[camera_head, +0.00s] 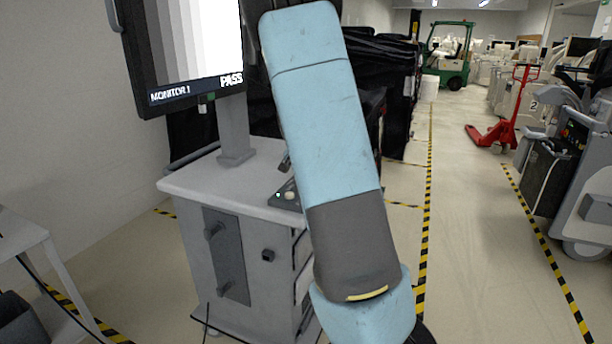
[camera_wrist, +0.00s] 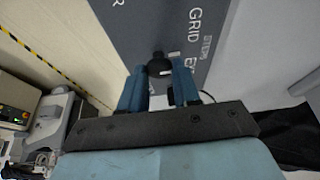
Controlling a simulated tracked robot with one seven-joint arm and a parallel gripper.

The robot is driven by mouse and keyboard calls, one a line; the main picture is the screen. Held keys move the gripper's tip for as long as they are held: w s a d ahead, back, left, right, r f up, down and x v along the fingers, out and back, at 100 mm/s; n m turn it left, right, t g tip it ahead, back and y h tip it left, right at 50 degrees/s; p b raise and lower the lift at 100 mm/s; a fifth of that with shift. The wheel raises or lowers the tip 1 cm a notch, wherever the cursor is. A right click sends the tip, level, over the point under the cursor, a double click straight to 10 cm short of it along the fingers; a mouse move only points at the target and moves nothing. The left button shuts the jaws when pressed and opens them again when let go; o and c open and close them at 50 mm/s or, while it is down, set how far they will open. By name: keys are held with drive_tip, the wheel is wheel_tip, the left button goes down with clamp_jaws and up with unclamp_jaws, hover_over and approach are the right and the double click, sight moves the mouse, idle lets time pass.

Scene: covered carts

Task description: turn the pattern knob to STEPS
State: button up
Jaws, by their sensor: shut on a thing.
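In the wrist view, the black pattern knob (camera_wrist: 158,66) sits on a dark grey panel (camera_wrist: 150,22) with the words GRID and STEPS and other cut-off letters. My gripper (camera_wrist: 160,76) has its two blue fingers on either side of the knob, shut on it. Small pale marks show on and beside the knob; which one is its pointer I cannot tell. STEPS is printed fainter, to the right of the knob. In the head view, the monitor (camera_head: 195,45) shows grey vertical bars from dark to white, with MONITOR 1 and PASS below. My arm hides the gripper and knob there.
The grey cart (camera_head: 265,165) carries the monitor on a post, and a small control box (camera_head: 287,195) lies at its top edge. A white table (camera_head: 20,236) stands at left. A red pallet truck (camera_head: 505,125) and green forklift (camera_head: 452,60) are farther off. The aisle at right is clear.

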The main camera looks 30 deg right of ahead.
drive_tip(key=shift+w+a, duration=0.1)
drive_tip(key=shift+a, duration=0.1)
idle(0.4)
drive_tip(key=o, duration=1.1)
drive_tip(key=shift+c, duration=0.2)
drive_tip(key=shift+r, duration=0.1)
drive_tip(key=v, duration=1.3)
drive_tip(key=shift+r, duration=0.3)
